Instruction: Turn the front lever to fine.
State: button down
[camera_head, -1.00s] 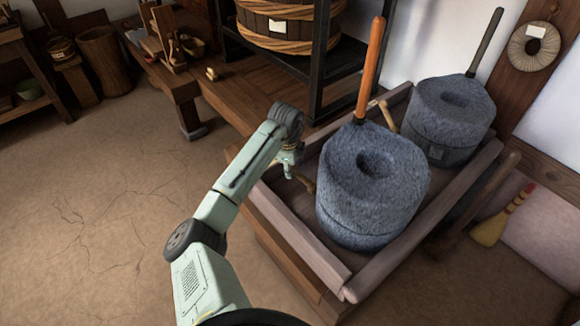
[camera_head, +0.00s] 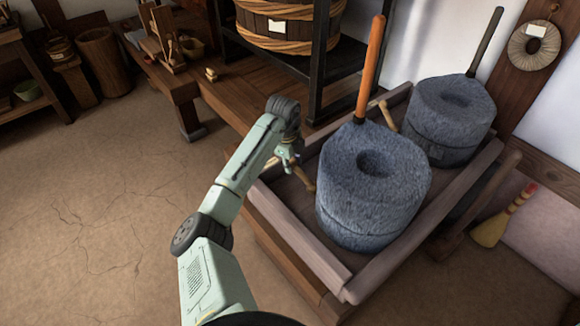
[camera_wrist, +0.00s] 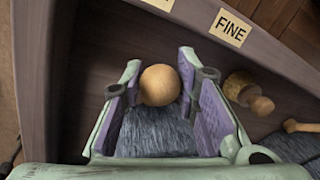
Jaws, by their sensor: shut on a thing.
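The front lever (camera_head: 303,178) is a short wooden handle low on the front grey stone quern (camera_head: 372,195), on its left side. In the wrist view its round wooden knob (camera_wrist: 160,86) sits between my two finger pads. My gripper (camera_head: 288,157) is shut on this knob, and it also shows in the wrist view (camera_wrist: 158,88). A cream label reading FINE (camera_wrist: 230,27) is on the tray's wooden border, up and to the right of the knob. A second label (camera_wrist: 158,3) is cut off at the top edge, left of FINE, and cannot be read.
An orange upright handle (camera_head: 370,70) rises from the front quern. The tray's wooden rim (camera_head: 300,240) surrounds both querns.

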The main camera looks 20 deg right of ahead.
jog(key=shift+w+d+m+g+h+b, duration=0.15)
jog(key=shift+w+d+m+b, duration=0.4)
jog(key=shift+m, duration=0.6)
jog(key=shift+w+d+m+g+h+b, duration=0.1)
jog(key=shift+w+d+m+g+b, duration=0.3)
jog(key=shift+d+m, duration=0.55)
jog(key=shift+w+d+m+g+h+b, duration=0.1)
jog(key=shift+w+d+m+b, duration=0.3)
jog(key=shift+m, duration=0.9)
jog(key=shift+d, duration=0.1)
jog(key=c, duration=1.2)
grip_release()
jog(key=shift+s, duration=0.1)
jog(key=shift+r, duration=0.1)
jog(key=v, duration=1.1)
jog(key=shift+r, duration=0.4)
